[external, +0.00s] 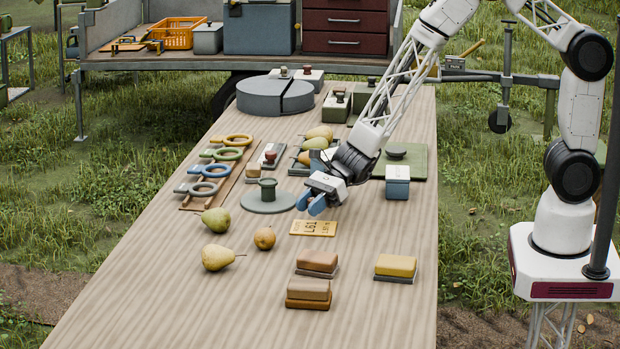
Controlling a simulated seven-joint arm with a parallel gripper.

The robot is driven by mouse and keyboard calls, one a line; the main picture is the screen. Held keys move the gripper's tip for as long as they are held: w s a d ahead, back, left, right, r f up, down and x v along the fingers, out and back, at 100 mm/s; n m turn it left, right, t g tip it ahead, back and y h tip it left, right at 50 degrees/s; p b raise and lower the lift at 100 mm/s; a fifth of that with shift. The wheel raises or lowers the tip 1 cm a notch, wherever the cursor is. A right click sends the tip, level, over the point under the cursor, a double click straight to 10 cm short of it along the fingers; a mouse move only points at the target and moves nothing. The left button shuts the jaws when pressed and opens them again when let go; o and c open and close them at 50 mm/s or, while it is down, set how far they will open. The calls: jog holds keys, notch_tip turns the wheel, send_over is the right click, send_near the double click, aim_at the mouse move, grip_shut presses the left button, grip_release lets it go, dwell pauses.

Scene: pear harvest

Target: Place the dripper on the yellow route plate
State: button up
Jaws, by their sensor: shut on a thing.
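The yellow route plate (313,228) lies flat on the wooden table, with dark characters on it. A dark green spool-like piece (267,189) stands on a grey disc (268,206) to the left of my gripper.
Several pears lie left of the plate, the nearest a small brown one (264,238). Coloured blocks (317,261) sit in front of it. A blue-grey box (397,185) stands to the right, and a rack of coloured rings (215,170) to the left.

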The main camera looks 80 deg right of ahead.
aim_at(309, 229)
dwell(0.3)
jog(key=shift+f, duration=1.75)
jog(key=shift+f, duration=0.1)
jog(key=o, duration=0.9)
jog(key=shift+v, duration=6.05)
